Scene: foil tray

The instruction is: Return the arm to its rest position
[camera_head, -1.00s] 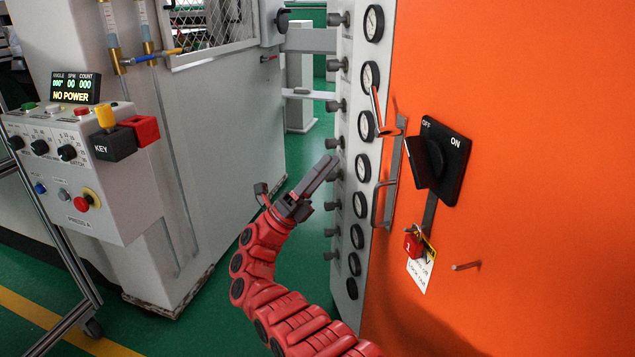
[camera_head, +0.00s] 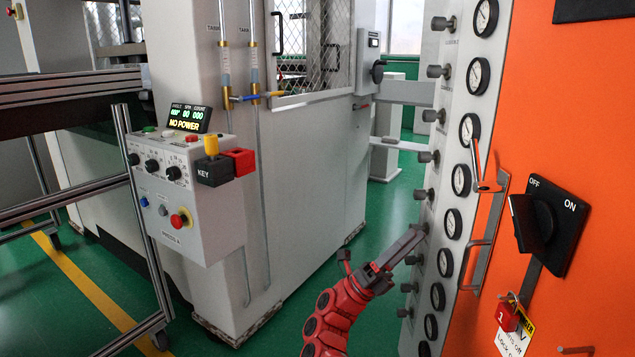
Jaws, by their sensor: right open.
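My right gripper (camera_head: 405,245) shows at the lower middle, at the end of my red segmented right arm (camera_head: 335,312). Its dark fingers point up and to the right, with their tips overlapping the row of knobs on the white gauge panel (camera_head: 432,275) in the picture. I cannot tell how far it is from the panel. It is open, and nothing shows between its fingers. The lower part of the arm is cut off by the bottom edge. My left gripper is not in view.
An orange cabinet (camera_head: 535,110) stands at right with an OFF/ON rotary switch (camera_head: 545,225), bar handles and a red padlock (camera_head: 508,317) with a tag. A control box (camera_head: 205,215) reading NO POWER is at left. Green floor (camera_head: 285,325) is clear between.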

